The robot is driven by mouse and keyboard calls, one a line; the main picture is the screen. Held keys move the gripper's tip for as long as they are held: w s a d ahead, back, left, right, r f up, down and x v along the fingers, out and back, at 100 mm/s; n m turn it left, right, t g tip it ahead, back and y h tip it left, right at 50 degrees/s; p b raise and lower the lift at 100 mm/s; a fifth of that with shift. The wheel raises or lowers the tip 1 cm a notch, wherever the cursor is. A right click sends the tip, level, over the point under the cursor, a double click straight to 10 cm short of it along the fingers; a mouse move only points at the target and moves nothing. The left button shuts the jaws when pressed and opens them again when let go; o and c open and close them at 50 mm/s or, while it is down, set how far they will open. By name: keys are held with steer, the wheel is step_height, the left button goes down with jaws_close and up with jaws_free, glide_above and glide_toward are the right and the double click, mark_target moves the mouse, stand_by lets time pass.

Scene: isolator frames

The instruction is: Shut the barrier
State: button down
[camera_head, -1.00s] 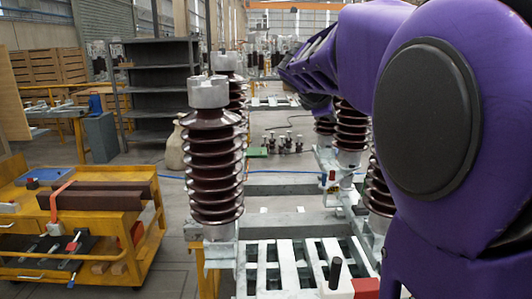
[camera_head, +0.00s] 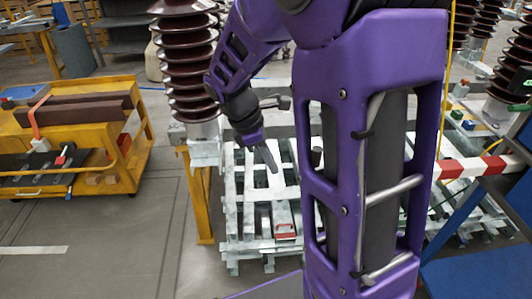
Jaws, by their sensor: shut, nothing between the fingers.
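A red and white striped bar (camera_head: 478,167), which looks like the barrier, lies roughly level at the right. Its left part is hidden behind my purple arm, so I cannot tell how far it reaches or whether it is open or shut. My gripper (camera_head: 271,160) points down and right, left of the middle, above a pale slatted metal frame (camera_head: 233,205). Its dark fingers are shut and empty. It is well apart from the visible part of the bar, with my upright arm link between them.
A brown ribbed insulator (camera_head: 187,65) stands close left of my forearm, above a yellow post (camera_head: 200,195). A yellow cart (camera_head: 95,135) is at the left, with open floor in front. A blue frame (camera_head: 480,255) fills the lower right.

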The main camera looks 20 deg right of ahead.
steer(key=s+d+f+b, duration=0.1)
steer(key=d+f, duration=0.2)
steer(key=d, duration=0.2)
steer(key=shift+s+d+f, duration=0.15)
steer(key=shift+s+f, duration=0.05)
steer(key=shift+f, duration=0.15)
steer(key=shift+d, duration=0.1)
